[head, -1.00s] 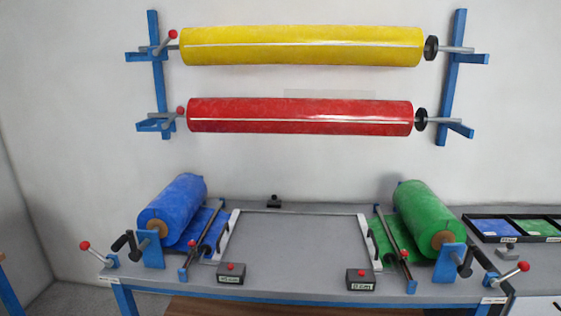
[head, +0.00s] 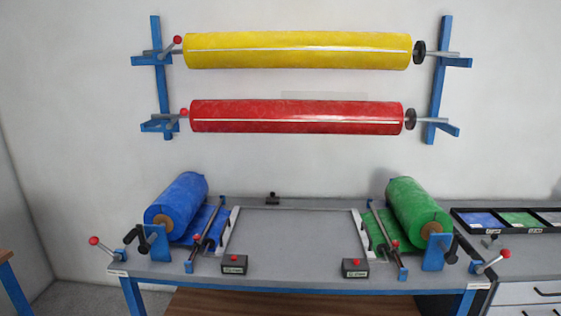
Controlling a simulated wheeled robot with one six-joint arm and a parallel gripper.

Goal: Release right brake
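The right brake lever (head: 489,262) is a grey rod with a red ball knob at the table's right front corner. It tilts up to the right, beside the green roll (head: 418,208) and its blue bracket (head: 434,255). A white label (head: 478,286) is on the table edge below it. A matching left lever (head: 104,247) with a red knob stands at the left corner, by the blue roll (head: 177,204). My gripper is not in view.
The work table (head: 292,235) carries two black boxes with red buttons (head: 234,264) (head: 355,267). Yellow (head: 297,50) and red (head: 294,116) rolls hang on the wall rack. A black tray (head: 507,221) lies on the counter at right. The table's middle is clear.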

